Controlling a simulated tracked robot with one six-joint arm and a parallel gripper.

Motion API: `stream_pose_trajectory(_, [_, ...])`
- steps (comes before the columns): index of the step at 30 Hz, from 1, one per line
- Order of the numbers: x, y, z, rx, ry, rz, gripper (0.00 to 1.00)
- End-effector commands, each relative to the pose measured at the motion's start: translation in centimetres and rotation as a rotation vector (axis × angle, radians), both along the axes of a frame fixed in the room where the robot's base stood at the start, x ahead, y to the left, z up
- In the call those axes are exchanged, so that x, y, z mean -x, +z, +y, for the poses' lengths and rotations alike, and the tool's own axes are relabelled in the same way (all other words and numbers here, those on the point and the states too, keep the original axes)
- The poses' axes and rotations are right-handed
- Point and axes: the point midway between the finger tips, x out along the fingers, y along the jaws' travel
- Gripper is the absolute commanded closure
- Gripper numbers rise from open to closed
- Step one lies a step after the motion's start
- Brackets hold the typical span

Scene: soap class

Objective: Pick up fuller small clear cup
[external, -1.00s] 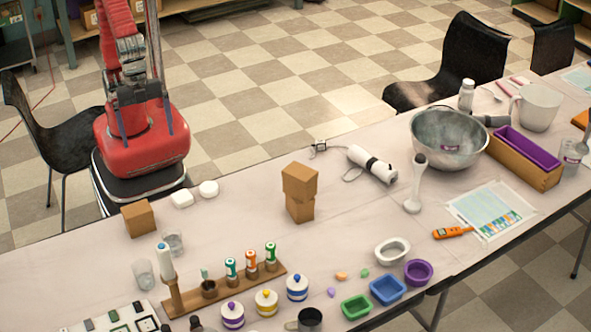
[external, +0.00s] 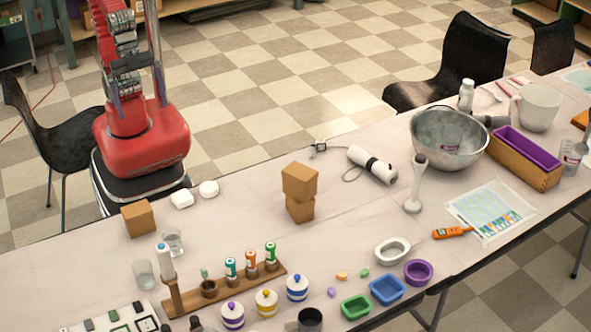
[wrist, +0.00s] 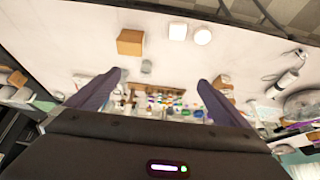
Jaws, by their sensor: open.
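Two small clear cups stand on the table in the external view. One clear cup (external: 173,241) is beside the wooden rack's upright, and it also shows in the wrist view (wrist: 147,66). The other clear cup (external: 143,274) is nearer the camera, to the left of the first. I cannot tell their fill levels. My gripper (wrist: 161,78) is open, with its two dark fingers spread in the wrist view and nothing held between them.
A brown box (external: 138,219) and two white soaps (external: 181,199) lie near the cups. A wooden rack (external: 230,287) with several bottles stands close by on the right. Stacked brown boxes (external: 300,191) stand mid-table. Bare table lies between these boxes and the soaps.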

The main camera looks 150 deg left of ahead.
Motion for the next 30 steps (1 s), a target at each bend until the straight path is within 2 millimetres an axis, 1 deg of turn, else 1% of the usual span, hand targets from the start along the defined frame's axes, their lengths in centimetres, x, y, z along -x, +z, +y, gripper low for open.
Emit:
stream_pose_trajectory(14, [-0.02, -0.06, -0.01, 0.0, -0.001, 0.001, 0.0])
stream_pose_trajectory(17, [-0.02, -0.06, -0.01, 0.0, -0.001, 0.001, 0.06])
stream_pose_trajectory(28, [-0.02, -0.06, -0.01, 0.0, -0.001, 0.001, 0.32])
stream_pose_trajectory(30, [-0.03, -0.05, -0.01, 0.0, -0.001, 0.001, 0.32])
